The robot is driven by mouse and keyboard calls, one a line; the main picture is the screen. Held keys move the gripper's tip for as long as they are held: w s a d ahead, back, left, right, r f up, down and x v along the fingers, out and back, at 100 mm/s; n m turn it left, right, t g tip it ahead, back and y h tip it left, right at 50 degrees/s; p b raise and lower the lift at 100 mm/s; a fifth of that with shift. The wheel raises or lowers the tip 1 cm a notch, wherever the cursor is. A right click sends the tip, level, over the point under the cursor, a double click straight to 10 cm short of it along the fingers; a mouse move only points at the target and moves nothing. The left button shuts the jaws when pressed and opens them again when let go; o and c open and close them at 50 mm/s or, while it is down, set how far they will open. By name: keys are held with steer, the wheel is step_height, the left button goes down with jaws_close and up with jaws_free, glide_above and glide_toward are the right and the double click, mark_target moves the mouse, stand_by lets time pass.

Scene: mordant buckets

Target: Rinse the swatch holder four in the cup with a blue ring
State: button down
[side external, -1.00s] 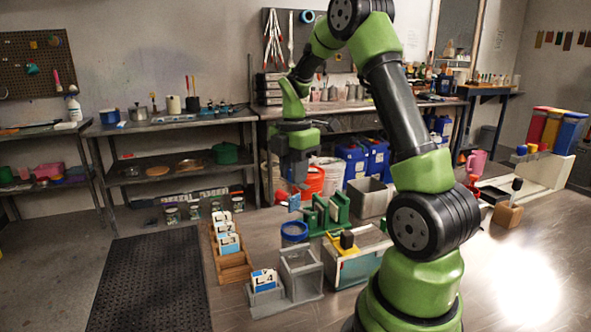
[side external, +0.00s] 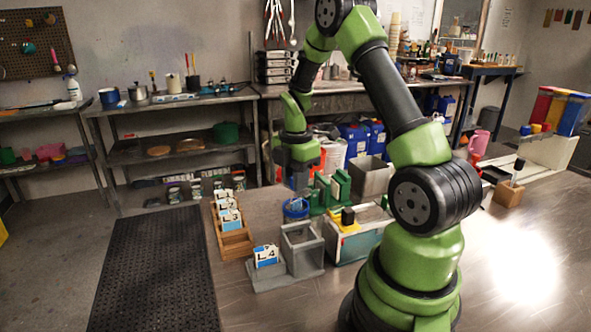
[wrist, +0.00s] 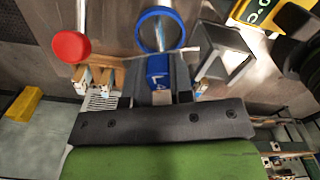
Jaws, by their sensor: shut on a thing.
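The cup with a blue ring (side external: 296,207) stands beside the green rack in the side view; its blue rim (wrist: 142,31) shows at the top of the wrist view. My gripper (side external: 298,186) points down just above and behind this cup. It is shut on a blue swatch holder (wrist: 158,70) with a pale letter; its number is not legible. I cannot tell whether the holder's lower end is inside the cup. A blue and white card marked L4 (side external: 266,254) stands in the grey front stand (side external: 270,277).
A wooden rack (side external: 236,244) holds several labelled cards at the left. A square grey container (side external: 301,250), a green rack (side external: 335,191) and a pale tank (side external: 355,247) crowd the cup. A red round top (wrist: 70,46) shows in the wrist view.

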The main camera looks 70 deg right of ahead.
mark_target(296, 197)
steer(key=shift+f, duration=1.8)
steer(key=shift+r, duration=0.1)
steer(key=shift+r, duration=0.25)
steer(key=shift+f, duration=0.1)
steer(key=shift+f, duration=0.3)
steer(key=shift+r, duration=0.2)
steer(key=shift+r, duration=0.2)
steer(key=shift+f, duration=0.1)
